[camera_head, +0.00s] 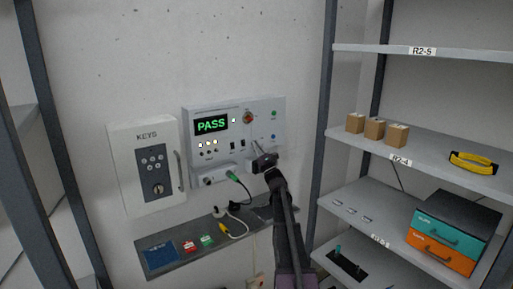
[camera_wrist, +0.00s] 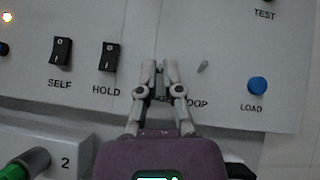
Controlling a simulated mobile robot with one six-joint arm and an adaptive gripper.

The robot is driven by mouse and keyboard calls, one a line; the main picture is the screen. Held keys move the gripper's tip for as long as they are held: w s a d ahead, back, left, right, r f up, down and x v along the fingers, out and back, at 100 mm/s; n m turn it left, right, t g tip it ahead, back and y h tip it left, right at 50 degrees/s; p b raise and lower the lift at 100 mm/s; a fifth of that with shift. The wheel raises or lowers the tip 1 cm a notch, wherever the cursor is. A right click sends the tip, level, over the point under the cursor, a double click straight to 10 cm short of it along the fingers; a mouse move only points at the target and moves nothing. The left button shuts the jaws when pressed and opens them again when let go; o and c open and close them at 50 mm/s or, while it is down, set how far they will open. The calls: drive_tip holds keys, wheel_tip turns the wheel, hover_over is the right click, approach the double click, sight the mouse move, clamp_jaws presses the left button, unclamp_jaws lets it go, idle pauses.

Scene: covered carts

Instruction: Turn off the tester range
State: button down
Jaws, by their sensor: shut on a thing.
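The tester (camera_head: 222,110) is a white wall panel with a green PASS display (camera_head: 211,125). My gripper (camera_wrist: 160,68) is at the panel's lower middle, also seen in the head view (camera_head: 258,150). Its fingers are closed in on the range switch, which they hide almost fully. The label under it is partly covered. The HOLD rocker (camera_wrist: 108,56) and SELF rocker (camera_wrist: 60,52) lie left of the fingers. A small toggle (camera_wrist: 203,67) over LOOP stands close on the right, clear of them. I cannot tell which way the range switch points.
A blue LOAD button (camera_wrist: 257,85) lies farther right. Below are a socket box (camera_wrist: 65,135) with a green plug (camera_wrist: 25,165) and a ledge (camera_head: 180,258) with cables. A key cabinet (camera_head: 145,128) hangs left; shelves (camera_head: 430,60) stand right.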

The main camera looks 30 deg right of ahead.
drive_tip(key=shift+w, duration=0.1)
drive_tip(key=c, duration=0.8)
unclamp_jaws()
drive_tip(key=shift+r+g+p, duration=0.25)
drive_tip(key=shift+g+p, duration=0.05)
drive_tip(key=shift+p, duration=0.25)
drive_tip(key=p, duration=0.1)
drive_tip(key=g+p, duration=0.1)
drive_tip(key=shift+s+r+m+g+h+p, duration=0.3)
drive_tip(key=shift+h, duration=0.1)
drive_tip(key=g+p, duration=0.1)
drive_tip(key=p, duration=0.1)
drive_tip(key=g+p, duration=0.2)
drive_tip(key=shift+r+h+p, duration=0.3)
drive_tip(key=shift+h+p, duration=0.1)
drive_tip(key=g+p, duration=0.1)
drive_tip(key=p, duration=0.1)
drive_tip(key=g+p, duration=0.1)
drive_tip(key=p, duration=0.1)
drive_tip(key=shift+r+m+g+p, duration=0.3)
drive_tip(key=shift+r+p, duration=0.05)
drive_tip(key=shift+p, duration=0.05)
drive_tip(key=shift+g+p, duration=0.5)
drive_tip(key=shift+p, duration=0.65)
